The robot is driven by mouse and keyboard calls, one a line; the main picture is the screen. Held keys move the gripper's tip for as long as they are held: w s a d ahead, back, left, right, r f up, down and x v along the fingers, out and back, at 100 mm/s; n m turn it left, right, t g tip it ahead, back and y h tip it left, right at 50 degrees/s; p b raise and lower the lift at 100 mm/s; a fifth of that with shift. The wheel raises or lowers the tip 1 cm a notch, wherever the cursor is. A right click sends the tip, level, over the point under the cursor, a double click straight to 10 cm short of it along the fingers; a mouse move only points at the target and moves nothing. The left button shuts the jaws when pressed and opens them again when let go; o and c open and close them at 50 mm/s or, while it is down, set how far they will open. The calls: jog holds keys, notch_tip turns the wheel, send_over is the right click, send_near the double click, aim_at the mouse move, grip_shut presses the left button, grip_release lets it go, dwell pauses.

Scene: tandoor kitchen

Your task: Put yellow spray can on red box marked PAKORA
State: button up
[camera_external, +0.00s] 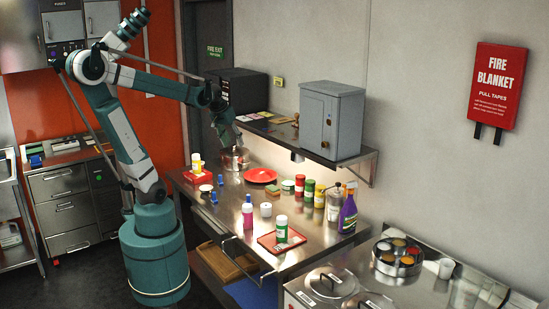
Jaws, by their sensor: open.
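A red box (188,179) lies at the far left end of the steel counter; its lettering is too small to read. A small can with a yellow body and white upper part (197,167) stands upright, seemingly on this box; it looks like the yellow spray can, but I cannot be sure. My gripper (237,149) points down, open, to the right of the can and apart from it. It is over or close to a steel pot (236,163), and its fingertips are hard to make out against it.
A red plate (260,175) and several jars (309,190) stand along the back. A purple bottle (348,214) is at the right. A green-and-white can (282,229) stands on a red tray (267,243) in front. A wall shelf (300,142) with a grey cabinet (331,120) overhangs the counter's back.

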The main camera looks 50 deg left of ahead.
jog(key=s+d+f+m+t, duration=0.1)
jog(key=s+d+m, duration=0.1)
jog(key=s+d, duration=0.2)
jog(key=s+d+f+m+t+h, duration=0.1)
jog(key=s+d+m, duration=0.2)
jog(key=d, duration=0.8)
jog(key=shift+s+t, duration=0.3)
jog(key=shift+s, duration=0.85)
